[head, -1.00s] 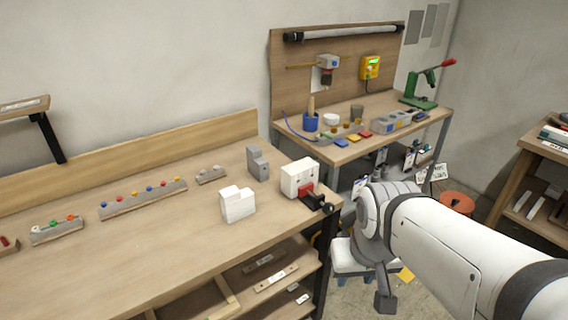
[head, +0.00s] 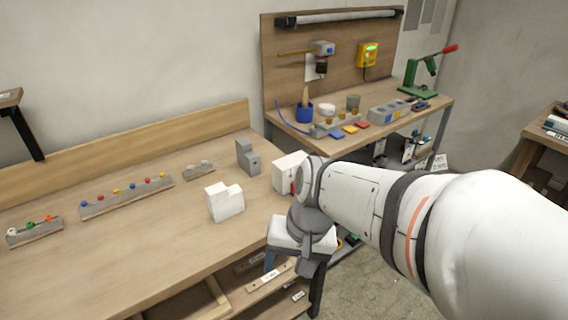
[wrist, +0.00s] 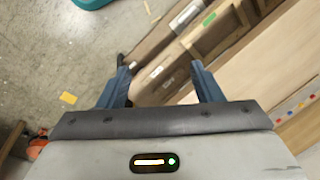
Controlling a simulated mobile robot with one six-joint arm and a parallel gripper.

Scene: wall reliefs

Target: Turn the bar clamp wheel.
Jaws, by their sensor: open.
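The bar clamp (head: 292,188) is at the right front corner of the near bench, on a white block (head: 284,172). Only a sliver of its red part shows in the head view. My arm hides the rest, and I cannot make out its wheel. My gripper (wrist: 160,66) shows in the wrist view with its two blue fingers apart and nothing between them. Beyond the fingers are the bench's lower shelves and the floor. A small dark piece sits by the left fingertip; I cannot tell what it is.
A white stepped block (head: 225,203) and a grey stepped block (head: 248,158) stand on the near bench (head: 130,250). A rail with coloured knobs (head: 125,197) lies farther left. A second bench (head: 395,130) with tools stands behind my arm. The bench's front left surface is clear.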

